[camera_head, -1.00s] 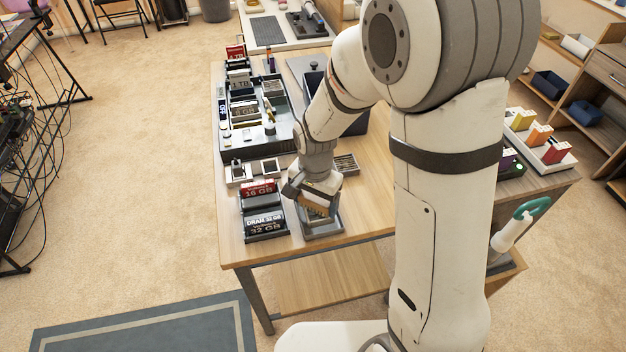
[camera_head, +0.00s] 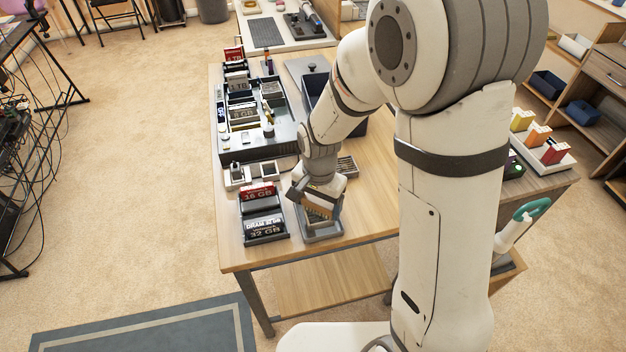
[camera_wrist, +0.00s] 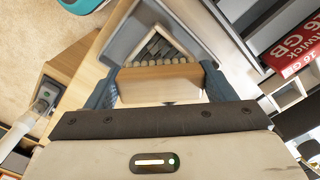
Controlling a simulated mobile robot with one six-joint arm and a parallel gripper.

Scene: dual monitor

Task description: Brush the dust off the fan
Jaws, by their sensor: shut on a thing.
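My gripper (camera_head: 316,200) is at the near end of the wooden table, low over a grey tray (camera_head: 330,232). It is shut on a wooden brush, whose light wooden block (camera_wrist: 158,84) sits between the two blue-grey fingers in the wrist view. Its tan bristles (camera_head: 319,211) point down to the tray. In the wrist view, a dark square framed part with slats, likely the fan (camera_wrist: 157,46), lies in the tray just beyond the bristle tips. The brush and gripper partly hide it. I cannot tell whether the bristles touch it, and no dust is clearly visible.
Memory boxes marked 16 GB (camera_head: 258,192) and 32 GB (camera_head: 265,231) stand close left of the tray. A dark parts organizer (camera_head: 258,147) lies behind. A small slatted part (camera_head: 347,166) is behind my gripper. The right part of the table (camera_head: 378,200) is clear.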

